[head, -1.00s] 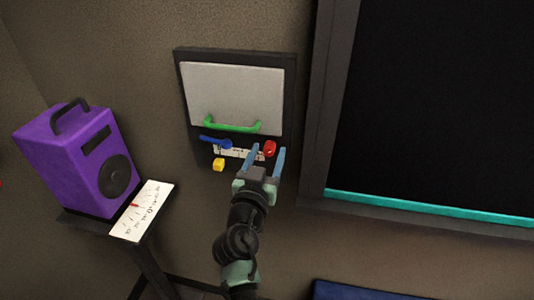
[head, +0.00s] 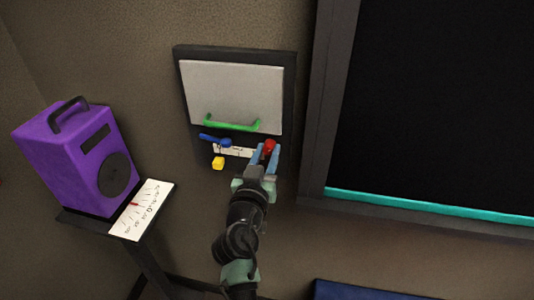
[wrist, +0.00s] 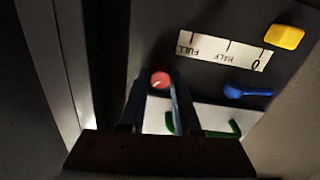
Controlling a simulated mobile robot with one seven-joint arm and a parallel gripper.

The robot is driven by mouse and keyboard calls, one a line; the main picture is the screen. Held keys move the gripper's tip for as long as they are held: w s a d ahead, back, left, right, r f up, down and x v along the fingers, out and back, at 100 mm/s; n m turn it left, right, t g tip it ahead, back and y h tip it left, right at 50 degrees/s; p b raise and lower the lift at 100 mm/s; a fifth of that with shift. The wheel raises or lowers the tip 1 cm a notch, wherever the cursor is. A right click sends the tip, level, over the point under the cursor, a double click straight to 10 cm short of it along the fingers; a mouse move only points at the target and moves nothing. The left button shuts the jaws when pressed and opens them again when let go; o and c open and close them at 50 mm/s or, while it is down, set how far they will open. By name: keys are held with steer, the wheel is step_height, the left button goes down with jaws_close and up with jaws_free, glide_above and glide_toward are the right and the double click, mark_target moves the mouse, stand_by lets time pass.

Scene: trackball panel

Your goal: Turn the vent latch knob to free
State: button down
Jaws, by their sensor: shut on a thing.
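The panel (head: 289,105) on the wall carries a red knob (head: 270,146) at its lower right, which I take to be the vent latch knob. My gripper (head: 267,150) has its two blue fingers on either side of the red knob, shut on it. In the wrist view the red knob (wrist: 160,79) shows a small pale mark on its face, between the fingertips (wrist: 161,88). The knob's sides are partly hidden by the fingers.
The panel also has a blue lever (head: 214,141), a yellow knob (head: 218,163), a FULL–HALF–0 scale (wrist: 225,50) and a pale door (head: 232,92) with a green handle (head: 232,125). A purple speaker (head: 72,150) stands left. A dark framed screen (head: 440,100) is at right.

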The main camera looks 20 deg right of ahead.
steer(key=n, duration=0.4)
steer(key=shift+b, duration=0.35)
steer(key=n, duration=0.4)
steer(key=shift+n, duration=0.3)
steer(key=n+p, duration=0.1)
steer(key=n, duration=0.3)
steer(key=shift+n, duration=0.3)
steer(key=shift+n+p, duration=0.6)
steer(key=shift+n, duration=1.2)
steer(key=shift+f, duration=0.1)
steer(key=c, duration=0.6)
jaws_free()
